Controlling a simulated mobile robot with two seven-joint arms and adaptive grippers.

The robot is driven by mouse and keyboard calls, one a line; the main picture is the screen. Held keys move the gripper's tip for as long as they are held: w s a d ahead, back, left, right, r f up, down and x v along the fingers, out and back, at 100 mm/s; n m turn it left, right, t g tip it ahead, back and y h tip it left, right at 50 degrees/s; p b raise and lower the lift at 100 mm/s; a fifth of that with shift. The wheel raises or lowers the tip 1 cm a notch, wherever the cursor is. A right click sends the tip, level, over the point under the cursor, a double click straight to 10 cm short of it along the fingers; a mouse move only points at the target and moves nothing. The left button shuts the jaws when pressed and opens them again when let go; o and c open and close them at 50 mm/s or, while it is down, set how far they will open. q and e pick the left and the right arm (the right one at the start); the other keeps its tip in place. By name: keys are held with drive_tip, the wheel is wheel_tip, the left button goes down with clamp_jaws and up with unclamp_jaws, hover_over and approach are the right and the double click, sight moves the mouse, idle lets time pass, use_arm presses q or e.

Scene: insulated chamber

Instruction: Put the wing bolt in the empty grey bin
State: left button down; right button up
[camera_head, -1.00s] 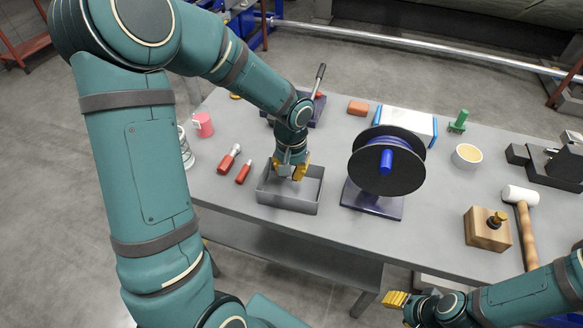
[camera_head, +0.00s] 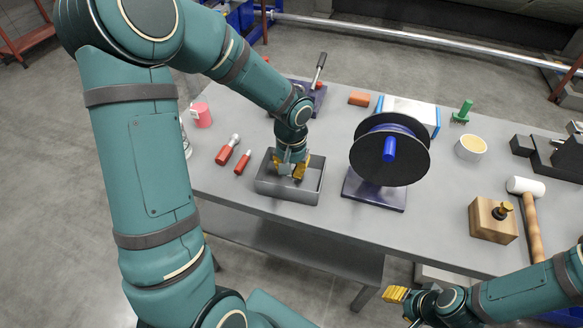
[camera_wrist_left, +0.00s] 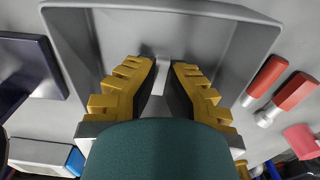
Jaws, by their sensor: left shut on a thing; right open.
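The grey bin (camera_head: 318,188) stands near the front edge of the table, left of the spool. My left gripper (camera_head: 292,172) points down with its yellow fingers inside the bin's opening. The bin's walls (camera_wrist_left: 78,50) surround the fingertips in the left wrist view. My left gripper (camera_wrist_left: 160,70) is shut on a small pale grey thing between its fingertips, which I take as the wing bolt (camera_wrist_left: 158,76); its shape is mostly hidden. No other thing shows in the bin. My right gripper (camera_head: 395,295) is open and empty, off the table's front edge at lower right.
A spool (camera_head: 390,155) on a dark stand is right of the bin. Two red-handled tools (camera_head: 228,150) lie left of it, with a pink mug (camera_head: 201,115) behind. A lever device (camera_head: 310,95) stands behind. A wooden block (camera_head: 492,222) and mallet (camera_head: 529,215) are at right.

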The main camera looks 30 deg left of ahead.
use_arm(q)
drive_tip(key=shift+f+b, duration=0.35)
drive_tip(key=shift+f, duration=0.1)
drive_tip(key=c, duration=1.1)
unclamp_jaws()
drive_tip(key=shift+o, duration=0.2)
wheel_tip(320, 180, up, 12)
